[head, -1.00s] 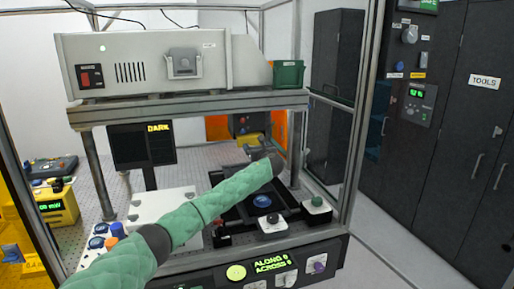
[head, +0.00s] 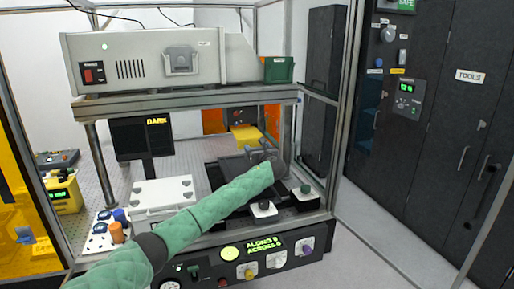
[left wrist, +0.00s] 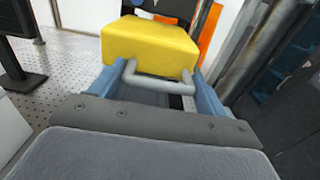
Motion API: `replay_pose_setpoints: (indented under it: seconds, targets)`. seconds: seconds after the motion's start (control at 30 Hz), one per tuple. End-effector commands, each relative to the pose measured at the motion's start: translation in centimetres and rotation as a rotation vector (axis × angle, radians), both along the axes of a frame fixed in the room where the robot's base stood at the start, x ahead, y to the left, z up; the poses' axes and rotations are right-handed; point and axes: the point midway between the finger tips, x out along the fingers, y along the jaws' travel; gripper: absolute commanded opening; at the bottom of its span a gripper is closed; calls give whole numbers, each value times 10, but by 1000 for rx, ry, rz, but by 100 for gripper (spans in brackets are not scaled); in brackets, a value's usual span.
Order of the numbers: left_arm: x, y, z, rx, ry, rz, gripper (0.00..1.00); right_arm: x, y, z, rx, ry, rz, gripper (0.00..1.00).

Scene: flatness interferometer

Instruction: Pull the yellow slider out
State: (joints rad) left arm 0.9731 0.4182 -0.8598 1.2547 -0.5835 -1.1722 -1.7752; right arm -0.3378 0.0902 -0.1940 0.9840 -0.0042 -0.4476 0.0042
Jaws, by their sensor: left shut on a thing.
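The yellow slider (head: 246,132) shows at the back of the bench under the grey housing in the head view. In the left wrist view the slider (left wrist: 152,42) is a yellow block with a grey bar handle (left wrist: 158,83) on its near face. My left gripper (head: 262,154) reaches in over the dark stage in front of the slider. In the left wrist view its two blue-grey fingers (left wrist: 160,88) flank the handle, and it is shut on the handle. The slider's lower part and track are mostly hidden. My right gripper is not in view.
The grey housing (head: 150,60) on its shelf hangs above my left arm. A dark monitor (head: 132,140) and a white plate (head: 163,190) stand left. Knob boxes (head: 264,209) and the control panel (head: 215,268) are in front. A frame post (head: 348,110) stands right.

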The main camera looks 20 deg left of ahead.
Motion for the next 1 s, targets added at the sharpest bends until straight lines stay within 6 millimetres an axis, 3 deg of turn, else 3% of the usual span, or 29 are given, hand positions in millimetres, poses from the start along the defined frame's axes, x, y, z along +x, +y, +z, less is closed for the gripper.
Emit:
replay_pose_setpoints:
  seconds: [0.27,0.3,0.33,0.77,0.9,1.0]
  targets:
    - [0,2,-3,-2,3,3,34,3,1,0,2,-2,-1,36]
    - [0,2,-3,-2,3,3,83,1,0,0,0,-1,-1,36]
    - [0,1,-3,-2,3,3,89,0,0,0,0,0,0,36]
    - [-8,-5,-5,-3,3,1,89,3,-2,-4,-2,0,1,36]
    - [-25,-15,-7,-4,2,0,89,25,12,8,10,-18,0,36]
    - [-35,-22,-6,-3,3,1,89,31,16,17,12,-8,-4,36]
